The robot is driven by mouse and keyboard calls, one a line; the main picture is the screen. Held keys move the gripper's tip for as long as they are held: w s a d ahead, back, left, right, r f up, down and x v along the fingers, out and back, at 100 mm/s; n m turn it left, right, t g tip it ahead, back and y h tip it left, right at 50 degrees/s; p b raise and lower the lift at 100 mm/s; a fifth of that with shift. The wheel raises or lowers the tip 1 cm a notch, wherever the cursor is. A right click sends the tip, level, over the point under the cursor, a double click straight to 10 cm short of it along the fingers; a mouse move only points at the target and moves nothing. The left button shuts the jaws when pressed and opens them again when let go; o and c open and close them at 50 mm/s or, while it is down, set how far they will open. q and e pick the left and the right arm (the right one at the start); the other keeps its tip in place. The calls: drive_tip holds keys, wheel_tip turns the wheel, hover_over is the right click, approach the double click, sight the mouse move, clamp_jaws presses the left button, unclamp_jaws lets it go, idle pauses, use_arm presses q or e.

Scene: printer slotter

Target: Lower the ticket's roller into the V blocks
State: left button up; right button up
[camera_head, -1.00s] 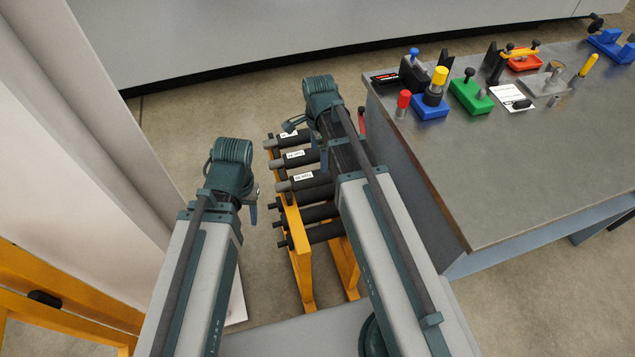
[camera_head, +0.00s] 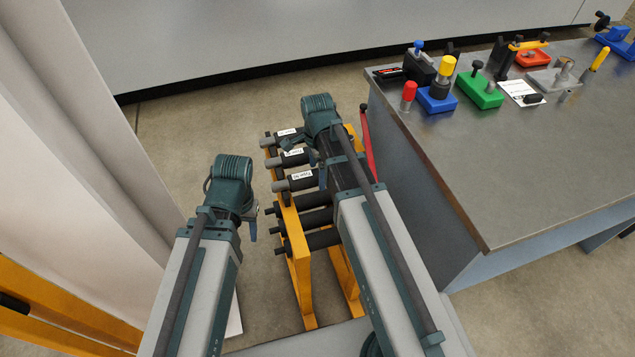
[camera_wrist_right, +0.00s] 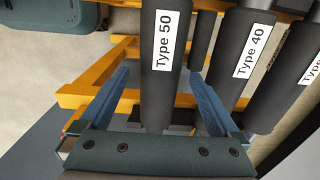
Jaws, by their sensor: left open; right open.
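Dark rollers rest across an orange rack (camera_head: 291,235) on the floor. Three carry white labels, and more without labels lie lower. In the right wrist view I read a Type 50 roller (camera_wrist_right: 157,95) and a Type 40 roller (camera_wrist_right: 241,75); a third label is cut off. My right gripper (camera_wrist_right: 160,80) is open, with a finger on either side of the Type 50 roller and gaps showing. My left gripper (camera_head: 252,228) is open and empty, left of the rack. A white ticket card (camera_head: 517,89) lies on the bench; its text is unreadable. I cannot make out the V blocks.
A grey metal bench (camera_head: 500,170) stands at the right, its edge close to the rack. Blue (camera_head: 437,100), green (camera_head: 480,91) and other fixtures stand along its far side. A pale panel (camera_head: 90,170) and orange frame are at the left. The bench's front is bare.

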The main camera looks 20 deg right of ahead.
drive_tip(key=shift+f+b, duration=0.45)
drive_tip(key=shift+f, duration=0.5)
drive_tip(key=shift+r, duration=0.1)
drive_tip(key=shift+c, duration=0.3)
clamp_jaws()
